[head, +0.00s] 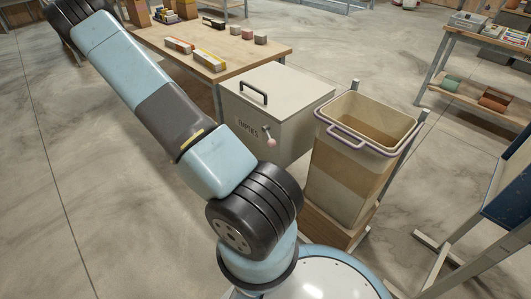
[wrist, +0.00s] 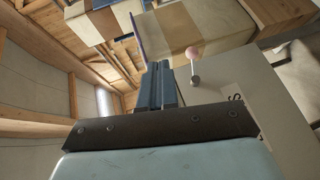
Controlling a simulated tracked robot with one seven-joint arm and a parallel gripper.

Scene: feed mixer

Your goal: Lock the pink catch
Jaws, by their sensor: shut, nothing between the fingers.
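The pink catch (head: 271,142) is a short lever with a pink ball on its end. It sits on the front of a pale lidded box (head: 262,123), beside dark lettering. In the head view its ball hangs below its pivot, slightly to the right. In the wrist view the catch's pink ball (wrist: 192,52) and grey stem show just right of my gripper (wrist: 162,68). My gripper's dark blue fingers are shut and empty. They look apart from the catch, though the depth gap is hard to tell. The head view does not show my gripper.
The box lid has a black handle (head: 253,91). A tall beige bin (head: 346,170) with a purple-grey rim stands close on the box's right. A wooden table (head: 218,62) with small boxes and blocks stands behind it. Open floor lies to the left.

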